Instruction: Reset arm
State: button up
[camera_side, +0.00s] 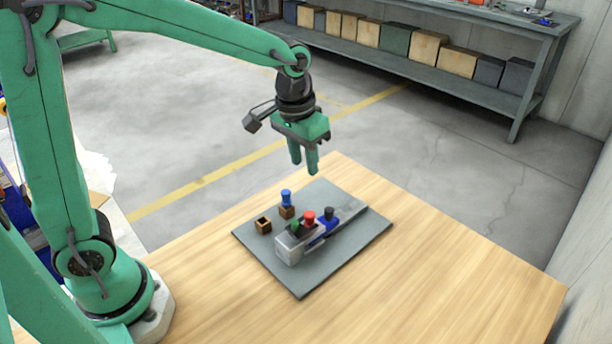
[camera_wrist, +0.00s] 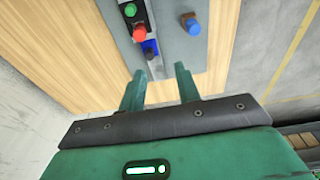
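My gripper (camera_side: 304,168) hangs above the far edge of the table, empty and clear of everything. In the wrist view its two fingers (camera_wrist: 159,72) stand apart with a gap between them. Below is a grey mat (camera_side: 300,284) with a light grey metal holder (camera_side: 289,248). In the holder are pieces with green (camera_side: 295,226), red (camera_side: 309,216) and black (camera_side: 328,213) tops; blue shows beside the black one. A blue piece (camera_side: 286,196) stands upright in a small brown block (camera_side: 287,212). Another brown block (camera_side: 263,225) has an empty dark opening.
The wooden table (camera_side: 440,270) is bare around the mat, with free room to the right and front. A wall (camera_side: 585,270) stands along the right side. A workbench (camera_side: 430,75) with several boxes is far back across the floor.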

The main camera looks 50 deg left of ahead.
jog(key=s+a+r+t, duration=0.2)
jog(key=s+a, duration=0.1)
jog(key=s, duration=0.5)
jog(key=s+a+r+t, duration=0.2)
jog(key=s+a+r, duration=0.1)
jog(key=s, duration=0.6)
jog(key=shift+a+r, duration=0.35)
dwell(0.4)
